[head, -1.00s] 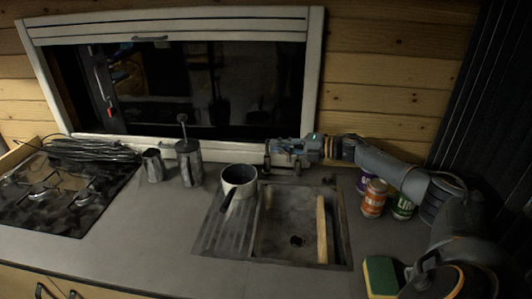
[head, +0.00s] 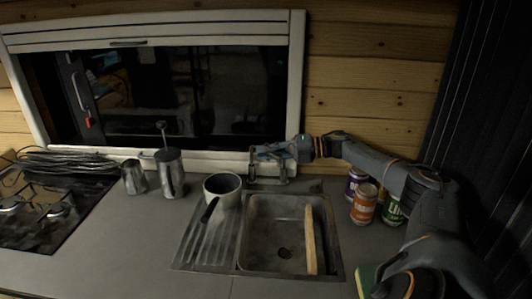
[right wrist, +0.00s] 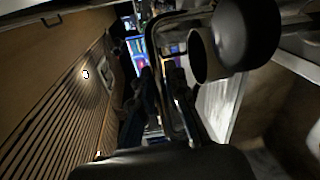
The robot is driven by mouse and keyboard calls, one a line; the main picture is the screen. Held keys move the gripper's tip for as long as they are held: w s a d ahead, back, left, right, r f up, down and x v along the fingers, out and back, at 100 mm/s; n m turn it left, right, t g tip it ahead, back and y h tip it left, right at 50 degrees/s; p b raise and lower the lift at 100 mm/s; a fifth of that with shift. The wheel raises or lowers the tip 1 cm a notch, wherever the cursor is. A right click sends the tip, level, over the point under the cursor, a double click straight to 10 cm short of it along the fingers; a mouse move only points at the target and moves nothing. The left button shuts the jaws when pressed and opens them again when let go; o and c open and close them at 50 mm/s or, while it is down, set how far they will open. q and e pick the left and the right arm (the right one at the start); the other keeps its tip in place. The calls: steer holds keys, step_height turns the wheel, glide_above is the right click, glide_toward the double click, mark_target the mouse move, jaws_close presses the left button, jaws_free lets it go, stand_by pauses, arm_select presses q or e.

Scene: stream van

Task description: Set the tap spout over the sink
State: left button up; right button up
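The sink basin (head: 270,262) is set in the counter, with the ribbed drainer to its left. The tap is hard to make out in the dim light; slim upright metal parts (head: 283,174) show at the basin's back edge, partly hidden by my right gripper (head: 265,153). That gripper reaches leftward behind the sink, at the height of the tap's top. My left gripper is not in view.
A pot (head: 226,188) stands on the drainer, close to the gripper's left. A wooden board (head: 310,240) lies across the basin's right side. Cans (head: 363,205) and a sponge (head: 366,280) are right of the sink.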

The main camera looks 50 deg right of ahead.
steer(key=o, duration=0.3)
steer(key=shift+d, duration=0.15)
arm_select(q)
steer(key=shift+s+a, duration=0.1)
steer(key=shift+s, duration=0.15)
arm_select(e)
steer(key=v, duration=1.1)
steer(key=shift+s+d, duration=0.25)
steer(key=shift+s, duration=0.1)
steer(key=shift+r, duration=0.1)
